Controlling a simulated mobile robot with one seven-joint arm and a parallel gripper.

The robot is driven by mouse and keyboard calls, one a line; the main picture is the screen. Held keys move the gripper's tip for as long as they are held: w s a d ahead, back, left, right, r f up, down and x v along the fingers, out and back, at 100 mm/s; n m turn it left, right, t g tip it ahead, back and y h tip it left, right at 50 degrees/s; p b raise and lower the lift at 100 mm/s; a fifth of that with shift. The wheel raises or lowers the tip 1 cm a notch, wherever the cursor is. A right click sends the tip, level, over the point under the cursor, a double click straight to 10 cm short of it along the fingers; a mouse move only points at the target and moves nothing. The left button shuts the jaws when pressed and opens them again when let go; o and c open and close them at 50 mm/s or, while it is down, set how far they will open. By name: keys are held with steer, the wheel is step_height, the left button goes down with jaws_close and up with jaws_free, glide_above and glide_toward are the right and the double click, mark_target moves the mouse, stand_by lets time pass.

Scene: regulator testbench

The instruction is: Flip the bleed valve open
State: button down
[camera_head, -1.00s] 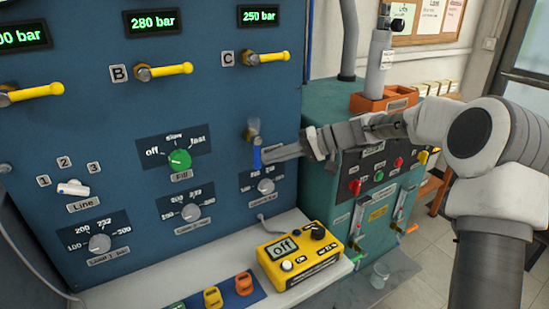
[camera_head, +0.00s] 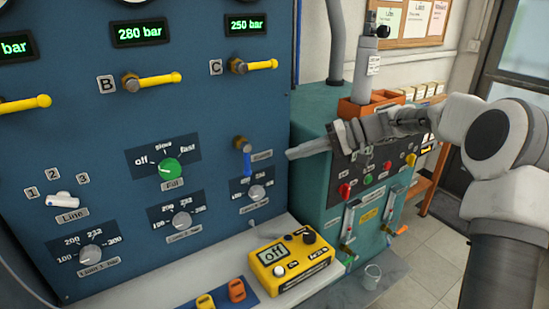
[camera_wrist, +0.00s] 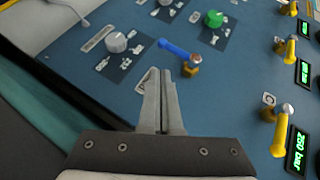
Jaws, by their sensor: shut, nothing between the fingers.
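The bleed valve appears to be the small blue lever (camera_head: 247,164) on a brass body (camera_head: 242,143), low on the right side of the blue panel. Its handle hangs down in the head view. The blue lever also shows in the wrist view (camera_wrist: 174,49), ahead of the fingertips, with its brass body (camera_wrist: 192,64) at one end. My gripper (camera_head: 291,153) is just right of the lever, apart from it. In the wrist view, my gripper's fingers (camera_wrist: 166,72) are together and empty. The label beside the lever is too small to read.
A selector knob (camera_head: 256,192) sits below the lever, and the green Fill knob (camera_head: 168,168) is left. Yellow-handled valves (camera_head: 262,65) are above. A yellow meter (camera_head: 290,268) stands on the ledge. A teal cabinet (camera_head: 312,118) stands close to the right.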

steer(key=v, duration=0.8)
steer(key=shift+p, duration=0.4)
steer(key=shift+d, duration=0.1)
